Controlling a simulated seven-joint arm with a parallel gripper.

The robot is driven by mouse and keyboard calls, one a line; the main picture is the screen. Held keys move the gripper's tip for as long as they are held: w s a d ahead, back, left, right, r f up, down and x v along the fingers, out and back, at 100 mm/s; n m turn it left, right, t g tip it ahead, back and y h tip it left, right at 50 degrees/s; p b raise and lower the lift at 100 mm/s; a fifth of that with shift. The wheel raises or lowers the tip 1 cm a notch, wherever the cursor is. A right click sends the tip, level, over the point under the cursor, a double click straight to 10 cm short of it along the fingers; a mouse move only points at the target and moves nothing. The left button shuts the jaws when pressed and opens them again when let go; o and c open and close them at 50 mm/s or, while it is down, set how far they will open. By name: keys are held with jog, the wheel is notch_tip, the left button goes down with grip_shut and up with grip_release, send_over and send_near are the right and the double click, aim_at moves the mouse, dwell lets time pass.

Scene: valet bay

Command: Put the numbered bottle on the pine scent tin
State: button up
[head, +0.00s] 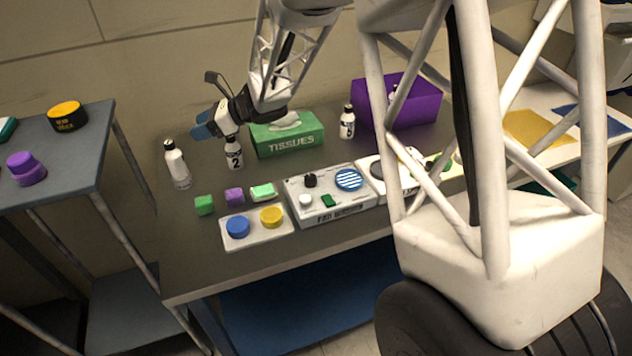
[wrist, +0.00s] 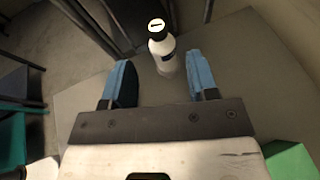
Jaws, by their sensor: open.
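My gripper (head: 205,126) is open and empty above the table's back left, beside the top of the white bottle marked 2 (head: 234,154). Another white bottle (head: 178,166) stands upright to its left; its label is too small to read. A third white bottle (head: 347,124) with a number stands right of the tissue box. In the wrist view a white bottle (wrist: 165,58) with a dark-rimmed cap stands ahead, between the lines of my open fingers (wrist: 160,75); it seems to be the leftmost one. No tin is clearly readable as pine scent; a teal-green one (head: 6,128) is cut off at the left edge.
The green tissue box (head: 287,140) stands right of my gripper, with a purple bin (head: 425,105) beyond. A side shelf (head: 85,150) holds a yellow-topped black tin (head: 67,115) and a purple tin (head: 26,168). Small blocks and a switch panel (head: 332,208) occupy the table front.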

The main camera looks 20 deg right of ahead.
jog(key=s+d+r+m+t+h, duration=0.3)
jog(key=d+r+m+t+h, duration=0.65)
jog(key=m, duration=0.95)
jog(key=s+d+r+m+g+h, duration=0.2)
jog(key=s+d+m+h, duration=0.1)
jog(key=s+d+m, duration=0.5)
jog(key=s+f+m+g, duration=0.2)
jog(key=s+m+g, duration=0.2)
jog(key=s+m, duration=0.7)
jog(key=s+f+m+g, duration=0.2)
jog(key=s+m+g, duration=0.3)
jog(key=s+m, duration=0.7)
jog(key=s+h, duration=0.1)
jog(key=s, duration=0.6)
jog(key=shift+s+d+f+m, duration=0.2)
jog(key=shift+s+m, duration=0.1)
jog(key=shift+s, duration=0.1)
